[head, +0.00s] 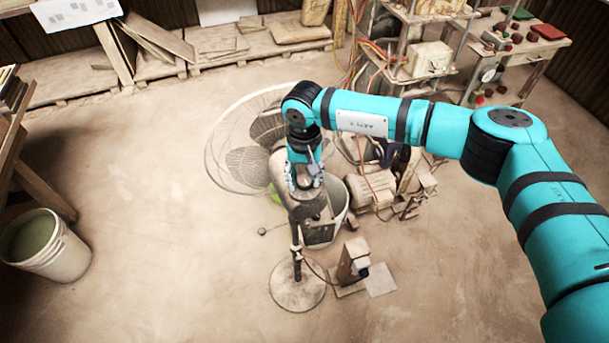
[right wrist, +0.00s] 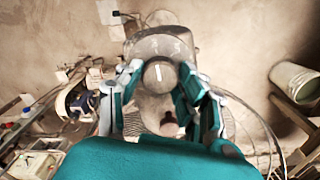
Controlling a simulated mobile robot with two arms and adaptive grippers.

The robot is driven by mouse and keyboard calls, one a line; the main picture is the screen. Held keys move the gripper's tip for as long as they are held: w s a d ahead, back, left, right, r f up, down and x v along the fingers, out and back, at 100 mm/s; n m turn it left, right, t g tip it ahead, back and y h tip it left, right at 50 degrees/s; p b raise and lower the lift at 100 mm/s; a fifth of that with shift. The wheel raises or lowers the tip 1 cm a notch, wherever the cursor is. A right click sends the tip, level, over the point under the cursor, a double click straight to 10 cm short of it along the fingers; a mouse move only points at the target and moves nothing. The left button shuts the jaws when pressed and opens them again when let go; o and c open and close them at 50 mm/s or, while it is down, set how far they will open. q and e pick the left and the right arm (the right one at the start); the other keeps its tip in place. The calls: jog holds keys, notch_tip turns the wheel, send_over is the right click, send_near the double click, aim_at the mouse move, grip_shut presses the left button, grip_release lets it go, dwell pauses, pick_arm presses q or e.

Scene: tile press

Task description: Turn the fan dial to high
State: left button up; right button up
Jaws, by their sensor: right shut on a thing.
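A standing fan with a wire cage (head: 222,160) and a round floor base (head: 290,290) stands mid-floor in the head view. In the right wrist view its grey housing (right wrist: 150,45) carries the round dial (right wrist: 158,85), which has a short white mark near its middle, close to upright in the picture. My right gripper (head: 305,190) is at the fan's housing, its fingers on either side of the dial (right wrist: 159,72), shut on it. The arm and gripper hide the dial in the head view. Setting labels cannot be read. My left gripper is not in view.
A motor (head: 370,190) and cables lie right of the fan. A small stand (head: 353,260) is near its base. A white bucket (head: 45,248) stands at the left. Shelving is at the back right. The front-left floor is clear.

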jog(key=c, duration=0.3)
jog(key=shift+f+m+b, duration=0.1)
jog(key=shift+m+b, duration=0.2)
jog(key=shift+b, duration=0.15)
jog(key=shift+c, duration=0.2)
jog(key=m+b, duration=1.1)
jog(key=b, duration=0.4)
jog(key=shift+f, duration=0.1)
jog(key=m+b, duration=0.3)
jog(key=m, duration=0.1)
jog(key=m+b, duration=0.2)
jog(key=m, duration=0.1)
jog(key=shift+m+b, duration=0.35)
jog(key=shift+m, duration=0.05)
jog(key=m+b, duration=0.2)
jog(key=m, duration=0.2)
jog(key=shift+r+m+b, duration=0.25)
jog(key=shift+m+b, duration=0.5)
jog(key=shift+m, duration=1.25)
